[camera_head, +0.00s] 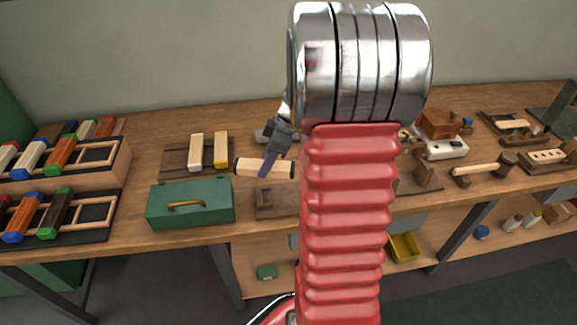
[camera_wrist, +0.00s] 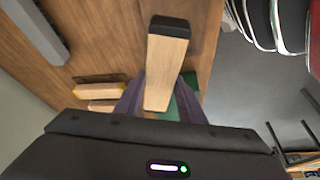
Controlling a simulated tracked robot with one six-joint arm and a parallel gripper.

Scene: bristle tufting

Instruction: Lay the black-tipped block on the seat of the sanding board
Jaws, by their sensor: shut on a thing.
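The black-tipped block (camera_head: 250,168), pale wood with dark ends, lies level in my gripper (camera_head: 268,164) above the bench. In the wrist view the block (camera_wrist: 167,62) points away from me with its black tip (camera_wrist: 170,24) at the far end. The purple fingers of my gripper (camera_wrist: 160,92) are shut on its sides. A brown wooden board (camera_head: 283,203) with a raised piece lies below and just in front of the block, partly hidden by my arm. It may be the sanding board; I cannot tell for sure.
A green toolbox (camera_head: 190,204) stands at the front left of the block. A dark board (camera_head: 174,162) holds a cream block (camera_head: 196,152) and a yellow-ended block (camera_head: 221,150). Racks of coloured blocks (camera_head: 60,155) stand far left. A mallet (camera_head: 484,170) lies right.

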